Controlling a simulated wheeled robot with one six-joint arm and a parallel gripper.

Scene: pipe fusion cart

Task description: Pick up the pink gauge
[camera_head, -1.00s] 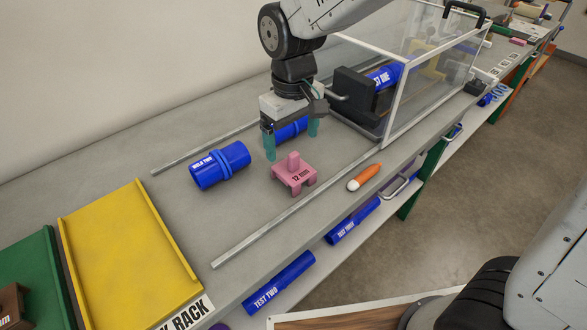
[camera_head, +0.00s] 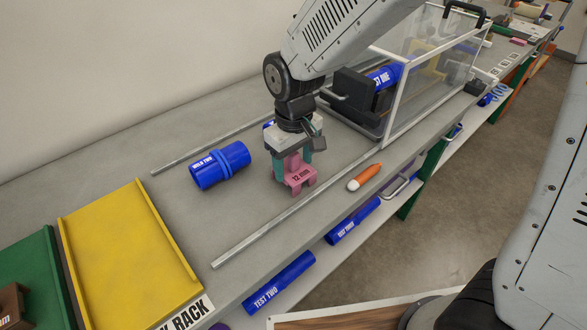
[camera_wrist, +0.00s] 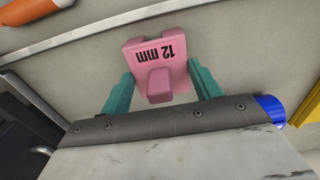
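The pink gauge (camera_head: 301,181), marked "12 mm", stands upright on the grey bench top, with a post on top. My gripper (camera_head: 293,166) is pointing down over it, with its two teal fingers on either side of the post. In the wrist view the gauge (camera_wrist: 160,50) lies between the teal fingers (camera_wrist: 160,72). Gaps show between the fingers and the post, so the gripper looks open and not holding it. The back of the gauge is partly hidden by the gripper in the head view.
A blue "WELD TWO" pipe (camera_head: 220,166) lies left of the gripper; another blue pipe (camera_head: 268,124) is mostly hidden behind it. An orange-and-white marker (camera_head: 365,178) lies to the right. Metal rails (camera_head: 270,228) run along the bench. A clear-walled enclosure (camera_head: 420,95) stands beyond.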

